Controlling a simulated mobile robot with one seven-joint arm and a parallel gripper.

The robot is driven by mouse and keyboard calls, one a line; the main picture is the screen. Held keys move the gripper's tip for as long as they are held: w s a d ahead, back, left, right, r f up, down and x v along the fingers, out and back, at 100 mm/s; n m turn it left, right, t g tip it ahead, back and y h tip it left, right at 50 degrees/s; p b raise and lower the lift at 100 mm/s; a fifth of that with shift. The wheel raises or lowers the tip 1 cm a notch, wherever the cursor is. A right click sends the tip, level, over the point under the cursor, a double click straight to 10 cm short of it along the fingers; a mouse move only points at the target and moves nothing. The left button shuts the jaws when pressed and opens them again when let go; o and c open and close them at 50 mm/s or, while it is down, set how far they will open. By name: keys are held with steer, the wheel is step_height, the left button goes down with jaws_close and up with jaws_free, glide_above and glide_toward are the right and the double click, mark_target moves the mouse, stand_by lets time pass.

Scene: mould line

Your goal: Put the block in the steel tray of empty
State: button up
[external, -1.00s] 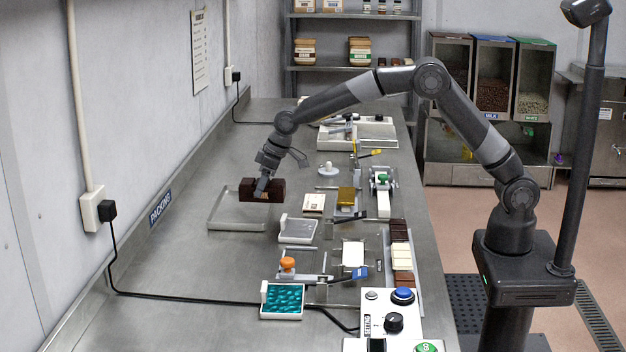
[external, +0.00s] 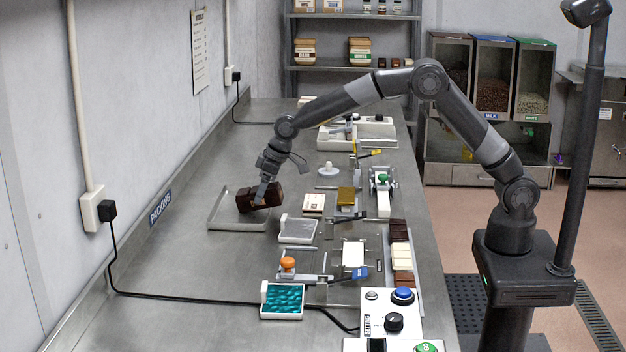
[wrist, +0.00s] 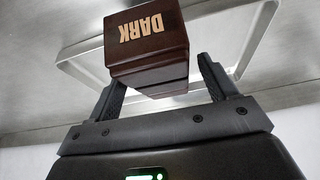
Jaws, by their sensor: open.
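The dark brown block (external: 246,203), lettered DARK in the wrist view (wrist: 150,35), is at the steel tray (external: 238,226). It looks tilted in the external view, over the tray's right part. I cannot tell whether it rests fully on the tray floor. The tray's pale rim shows behind the block in the wrist view (wrist: 78,68). My gripper (external: 262,198) is at the block from above. In the wrist view my gripper (wrist: 164,85) is open, with a finger on each side of the block and a gap visible at the right finger.
A grey-topped tray (external: 298,231) and a small white-and-brown box (external: 313,204) stand just right of the steel tray. A teal mould (external: 282,300) lies nearer the camera. The wall with the packing sign (external: 160,207) is to the left. Bench left of the tray is clear.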

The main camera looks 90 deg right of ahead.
steer(key=v, duration=1.2)
steer(key=s+a+r, duration=0.1)
steer(key=s+r, duration=0.4)
steer(key=s, duration=0.7)
steer(key=s+r, duration=0.4)
steer(key=s, duration=0.8)
steer(key=s+f, duration=0.2)
steer(key=s, duration=0.8)
steer(key=s+a+f+t, duration=0.1)
steer(key=s+f, duration=0.2)
steer(key=s, duration=0.8)
steer(key=shift+s+f, duration=0.25)
steer(key=shift+f, duration=0.05)
steer(key=shift+o, duration=0.4)
steer(key=shift+w+r, duration=0.1)
steer(key=shift+w, duration=0.05)
